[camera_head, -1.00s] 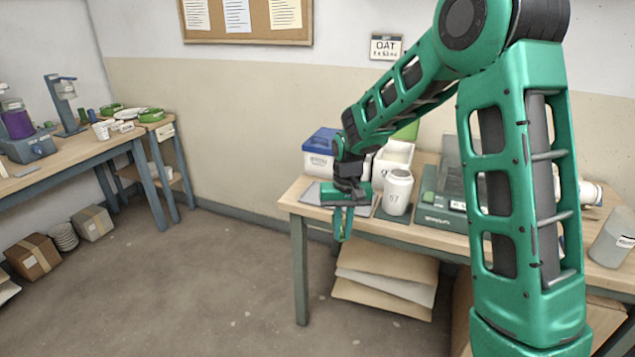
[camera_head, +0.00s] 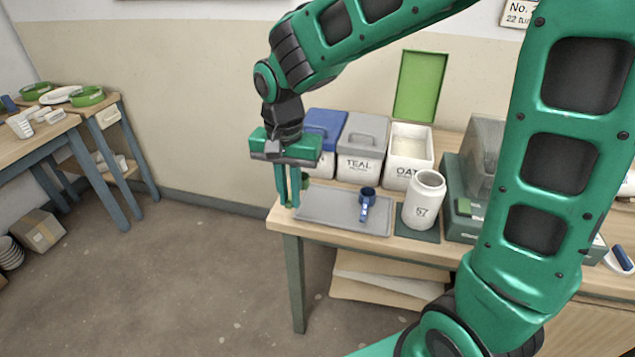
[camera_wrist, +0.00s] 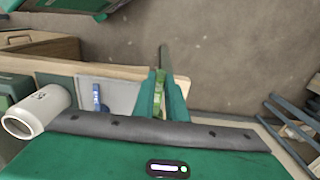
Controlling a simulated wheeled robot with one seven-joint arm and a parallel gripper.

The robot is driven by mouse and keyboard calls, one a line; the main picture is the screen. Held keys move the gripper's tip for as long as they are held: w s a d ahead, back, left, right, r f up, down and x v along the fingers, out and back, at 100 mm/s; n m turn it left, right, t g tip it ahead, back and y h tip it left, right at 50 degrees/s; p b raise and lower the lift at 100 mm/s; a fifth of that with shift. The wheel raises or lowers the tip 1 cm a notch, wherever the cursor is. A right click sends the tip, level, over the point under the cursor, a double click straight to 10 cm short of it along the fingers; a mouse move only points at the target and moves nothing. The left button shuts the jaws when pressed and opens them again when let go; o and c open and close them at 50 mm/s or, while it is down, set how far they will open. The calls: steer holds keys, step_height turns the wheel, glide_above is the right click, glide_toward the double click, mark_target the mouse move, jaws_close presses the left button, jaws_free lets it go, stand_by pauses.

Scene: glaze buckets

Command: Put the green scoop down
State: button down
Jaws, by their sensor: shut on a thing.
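My gripper (camera_head: 288,203) points down at the left end of the bench, shut on the green scoop (camera_head: 304,181). The scoop shows only in part beside the fingers. In the wrist view a strip of the green scoop (camera_wrist: 160,84) shows between the two fingers of my gripper (camera_wrist: 161,92). The grey tray (camera_head: 330,212) lies on the bench just right of the fingers. A blue scoop (camera_head: 366,198) sits on the tray's right part. Whether the green scoop touches the tray or bench is hidden.
A white jar marked 57 (camera_head: 424,198) stands right of the tray. Behind are a blue-lidded bucket (camera_head: 325,124), the TEAL bucket (camera_head: 361,150) and the open OAT bucket (camera_head: 407,160). A green panel (camera_head: 420,85) leans at the wall. The tray's middle is clear.

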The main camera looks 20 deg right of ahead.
steer(key=shift+w, duration=0.2)
steer(key=w+d+f, duration=0.2)
steer(key=d, duration=0.1)
steer(key=w+d+f, duration=0.2)
steer(key=d, duration=0.1)
steer(key=w+d+f, duration=0.2)
steer(key=d, duration=0.1)
steer(key=shift+d+f, duration=0.25)
steer(key=shift+f, duration=2.2)
steer(key=shift+f, duration=0.1)
steer(key=c, duration=1.8)
jaws_free()
steer(key=shift+o, duration=0.2)
